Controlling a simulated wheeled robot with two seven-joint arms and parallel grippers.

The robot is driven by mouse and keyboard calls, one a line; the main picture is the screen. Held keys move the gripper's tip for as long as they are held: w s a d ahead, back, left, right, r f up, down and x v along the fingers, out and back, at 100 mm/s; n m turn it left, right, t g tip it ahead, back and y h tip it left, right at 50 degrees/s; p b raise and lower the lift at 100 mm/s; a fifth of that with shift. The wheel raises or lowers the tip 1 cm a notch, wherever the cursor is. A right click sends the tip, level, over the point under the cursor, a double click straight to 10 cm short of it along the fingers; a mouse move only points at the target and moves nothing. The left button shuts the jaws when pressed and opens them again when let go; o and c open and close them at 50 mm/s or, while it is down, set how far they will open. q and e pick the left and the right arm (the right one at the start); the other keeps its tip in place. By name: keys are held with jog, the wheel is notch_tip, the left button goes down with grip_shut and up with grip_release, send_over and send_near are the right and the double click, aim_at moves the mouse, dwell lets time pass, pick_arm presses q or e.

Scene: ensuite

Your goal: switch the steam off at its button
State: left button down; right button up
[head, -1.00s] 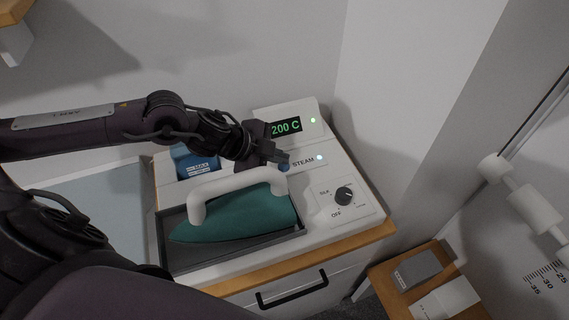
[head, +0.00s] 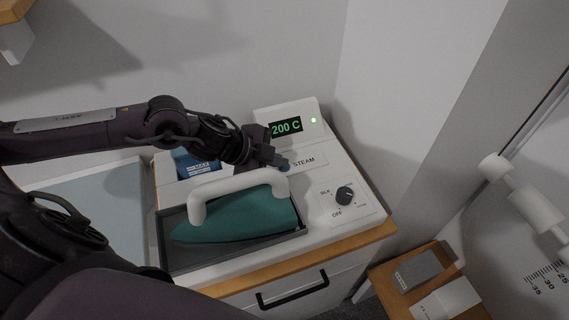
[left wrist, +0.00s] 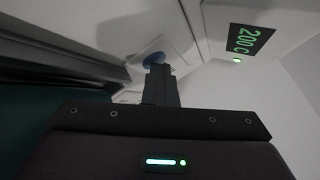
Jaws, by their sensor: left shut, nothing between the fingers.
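The blue steam button (head: 284,167) sits left of the STEAM label (head: 303,162) on the white ironing station (head: 345,221). No green light shows beside that label. My left gripper (head: 277,161) is shut and empty, with its fingertips at the button. In the left wrist view the blue button (left wrist: 153,58) shows just behind the shut fingertips (left wrist: 156,68), touching or nearly so. My right gripper is not in view.
A teal iron (head: 240,217) with a white handle rests in a dark tray just below my gripper. The display (head: 286,127) reads 200 C with a green light lit beside it. A dial (head: 344,195) is at the right.

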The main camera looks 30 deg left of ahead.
pick_arm(q)
jog(key=shift+f, duration=0.15)
jog(key=shift+w+d+r+p, duration=0.15)
jog(key=shift+w+r+p, duration=0.05)
jog(key=shift+r+p, duration=0.5)
jog(key=shift+w+d+r+p, duration=0.1)
jog(key=shift+w+r+p, duration=0.1)
jog(key=shift+r+p, duration=0.45)
jog(key=shift+r, duration=0.1)
notch_tip(320, 180, up, 6)
jog(key=p, duration=0.5)
jog(key=shift+p, duration=0.3)
jog(key=shift+a, duration=0.1)
